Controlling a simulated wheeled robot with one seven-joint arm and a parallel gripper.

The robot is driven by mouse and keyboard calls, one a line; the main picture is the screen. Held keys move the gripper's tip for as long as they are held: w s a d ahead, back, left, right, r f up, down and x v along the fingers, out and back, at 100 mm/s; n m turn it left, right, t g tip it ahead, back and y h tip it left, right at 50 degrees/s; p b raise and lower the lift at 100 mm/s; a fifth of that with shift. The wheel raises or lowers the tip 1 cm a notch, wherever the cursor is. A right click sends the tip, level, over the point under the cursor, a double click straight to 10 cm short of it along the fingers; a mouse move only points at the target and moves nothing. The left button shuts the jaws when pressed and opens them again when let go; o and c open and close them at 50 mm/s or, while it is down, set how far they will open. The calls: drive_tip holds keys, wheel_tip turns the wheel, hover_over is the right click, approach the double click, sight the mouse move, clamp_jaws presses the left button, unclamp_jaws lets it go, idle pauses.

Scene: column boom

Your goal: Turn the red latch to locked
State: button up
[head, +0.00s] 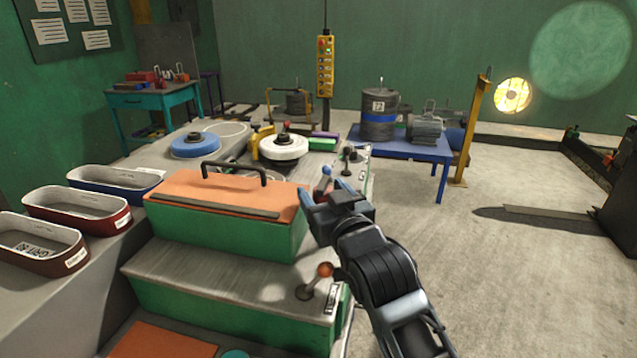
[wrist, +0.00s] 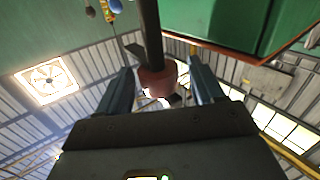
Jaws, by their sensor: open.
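In the wrist view, a red knob (wrist: 158,80) on a dark stem (wrist: 149,35) sits between the two spread fingers of my gripper (wrist: 160,82). This looks like the red latch. Gaps show on both sides of the knob, so the fingers are around it without visible contact. I cannot read the latch's locked position.
An orange-red knobbed lever (head: 325,269) stands nearer, left of my arm. A blue knob (head: 327,170) and a black knobbed lever (head: 347,154) stand just beyond my gripper. Open trays (head: 77,212) line the left.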

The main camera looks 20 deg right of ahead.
drive_tip(key=shift+w, duration=1.25)
drive_tip(key=shift+c, duration=0.5)
drive_tip(key=c, duration=0.9)
drive_tip(key=shift+o, duration=0.2)
